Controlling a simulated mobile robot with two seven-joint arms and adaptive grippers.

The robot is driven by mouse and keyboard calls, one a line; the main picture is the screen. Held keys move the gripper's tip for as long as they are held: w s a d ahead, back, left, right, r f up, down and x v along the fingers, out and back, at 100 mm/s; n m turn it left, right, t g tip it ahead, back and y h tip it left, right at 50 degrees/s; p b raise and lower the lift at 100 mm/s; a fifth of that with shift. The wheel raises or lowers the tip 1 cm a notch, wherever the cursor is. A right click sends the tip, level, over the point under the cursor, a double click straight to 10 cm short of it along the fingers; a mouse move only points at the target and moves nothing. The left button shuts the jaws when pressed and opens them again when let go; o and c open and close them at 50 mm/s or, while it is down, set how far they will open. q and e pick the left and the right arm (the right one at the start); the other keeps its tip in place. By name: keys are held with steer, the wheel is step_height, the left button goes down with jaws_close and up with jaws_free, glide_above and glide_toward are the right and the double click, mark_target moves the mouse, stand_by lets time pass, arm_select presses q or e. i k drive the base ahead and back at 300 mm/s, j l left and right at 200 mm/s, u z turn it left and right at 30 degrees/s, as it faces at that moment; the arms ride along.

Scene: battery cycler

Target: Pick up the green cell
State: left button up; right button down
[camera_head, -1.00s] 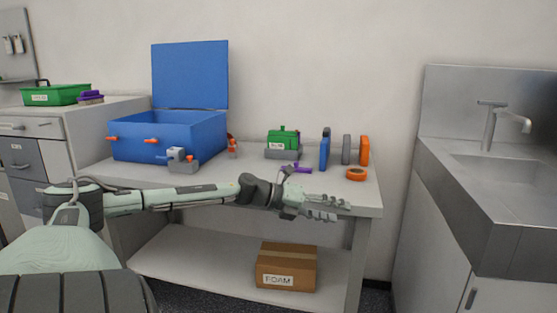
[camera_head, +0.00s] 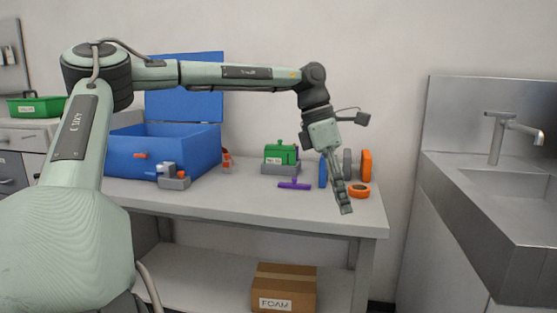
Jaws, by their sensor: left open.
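The green cell (camera_head: 281,153) is a small green block with a white label and a knob on top. It sits on a grey base (camera_head: 281,168) on the bench, towards the right of the blue box. My left gripper (camera_head: 345,208) points down over the right part of the bench, to the right of the cell and apart from it. Its jaws are open and nothing shows between them. My right gripper is not in view.
A blue box (camera_head: 165,152) with a raised lid stands at left, a grey fixture (camera_head: 174,180) before it. A purple tool (camera_head: 294,184) lies before the cell. An orange ring (camera_head: 359,190) and orange upright disc (camera_head: 366,165) are near the gripper. A sink (camera_head: 510,190) is at right.

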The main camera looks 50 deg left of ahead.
mark_target(270, 155)
steer(key=i+j, duration=0.15)
steer(key=j, duration=0.25)
steer(key=i+j, duration=0.1)
steer(key=j, duration=0.25)
steer(key=i+j, duration=0.15)
steer(key=j, duration=0.25)
steer(key=i+j, duration=0.15)
steer(key=j, duration=0.25)
steer(key=i+j, duration=0.1)
steer(key=j, duration=0.3)
steer(key=i+j, duration=0.15)
steer(key=j, duration=0.2)
